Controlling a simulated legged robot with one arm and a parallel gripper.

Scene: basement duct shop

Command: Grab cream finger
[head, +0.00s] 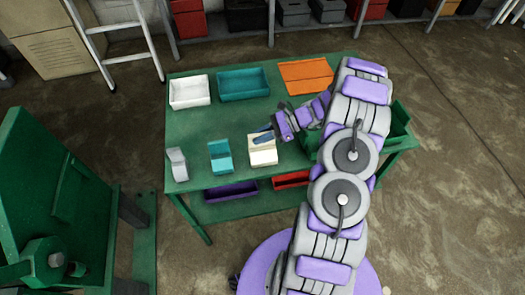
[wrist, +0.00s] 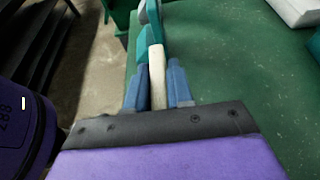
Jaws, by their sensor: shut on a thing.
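The cream finger (head: 262,150) is an L-shaped piece standing near the front edge of the green table in the head view. My gripper (head: 262,137) reaches it from the right. In the wrist view the cream finger (wrist: 157,75) shows as an upright strip between the two blue jaws of my gripper (wrist: 158,85), which are shut on it. Its lower part is hidden there. It cannot be told whether it still touches the table.
A teal finger (head: 220,157) and a grey finger (head: 177,164) stand to its left. The table's (head: 205,125) middle is clear. Purple (head: 231,192) and red (head: 291,180) bins sit below.

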